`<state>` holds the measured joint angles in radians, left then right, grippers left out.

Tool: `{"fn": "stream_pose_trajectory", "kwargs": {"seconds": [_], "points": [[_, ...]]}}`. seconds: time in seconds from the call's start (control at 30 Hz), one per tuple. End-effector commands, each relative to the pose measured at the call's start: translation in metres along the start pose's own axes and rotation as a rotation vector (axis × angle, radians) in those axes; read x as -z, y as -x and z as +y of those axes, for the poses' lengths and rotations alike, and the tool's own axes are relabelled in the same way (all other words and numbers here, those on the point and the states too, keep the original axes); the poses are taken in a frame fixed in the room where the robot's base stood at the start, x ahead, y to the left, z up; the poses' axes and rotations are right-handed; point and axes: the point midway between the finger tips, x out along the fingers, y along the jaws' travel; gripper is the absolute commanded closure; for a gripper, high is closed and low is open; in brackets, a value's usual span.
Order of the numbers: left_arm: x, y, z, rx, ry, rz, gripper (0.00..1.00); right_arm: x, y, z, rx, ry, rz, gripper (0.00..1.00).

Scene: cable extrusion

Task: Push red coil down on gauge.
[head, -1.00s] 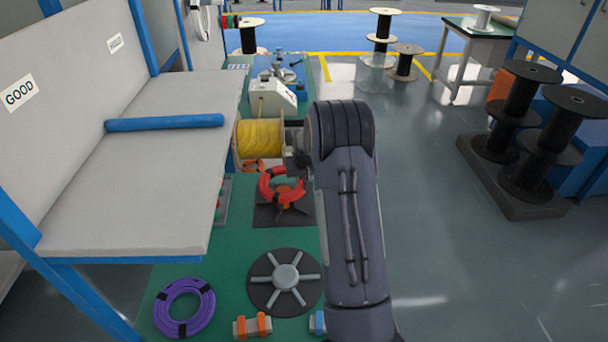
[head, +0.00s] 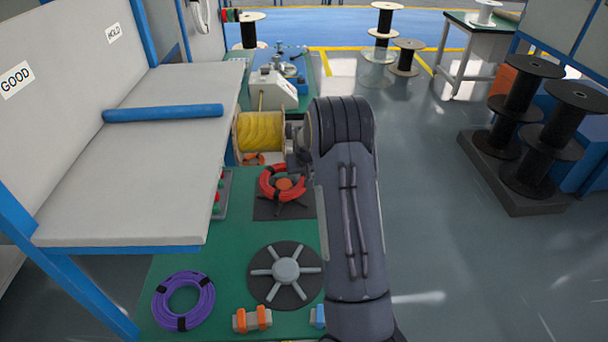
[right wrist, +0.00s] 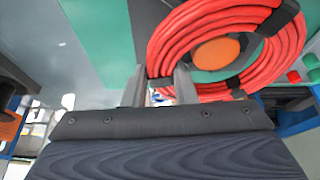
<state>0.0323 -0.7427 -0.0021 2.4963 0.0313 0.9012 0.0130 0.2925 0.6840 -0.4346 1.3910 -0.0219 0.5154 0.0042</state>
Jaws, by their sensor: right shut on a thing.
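The red coil (head: 267,186) is a ring bound with black bands. In the head view it lies around the orange hub of the gauge, whose dark square base (head: 262,211) shows below it. My right gripper (head: 299,170) is at the coil's upper right side, shut on its rim; the fingertips are partly hidden. In the right wrist view the two fingers (right wrist: 160,84) straddle the edge of the coil (right wrist: 283,50), with the orange hub (right wrist: 214,52) inside the ring. Whether the coil rests fully on the base is unclear. My left gripper is not in view.
A yellow spool (head: 260,133) stands close behind the coil. In front are a grey spoked disc (head: 262,292), a purple coil (head: 163,308) and orange clips (head: 252,319). A grey shelf (head: 140,180) overhangs the green table on the left. Black spools (head: 520,90) stand far right.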

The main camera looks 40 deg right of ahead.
Motion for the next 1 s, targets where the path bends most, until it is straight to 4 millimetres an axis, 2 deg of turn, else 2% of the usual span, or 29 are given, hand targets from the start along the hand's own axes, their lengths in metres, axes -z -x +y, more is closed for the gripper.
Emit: {"fn": "stream_pose_trajectory", "kwargs": {"seconds": [0.8, 1.0], "points": [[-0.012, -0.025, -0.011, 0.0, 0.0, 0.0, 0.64, -0.013, -0.032, 0.0, 0.0, 0.0, 0.001, 1.0], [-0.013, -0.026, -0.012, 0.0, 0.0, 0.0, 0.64, -0.014, -0.034, 0.0, 0.0, 0.0, 0.002, 1.0]]}}
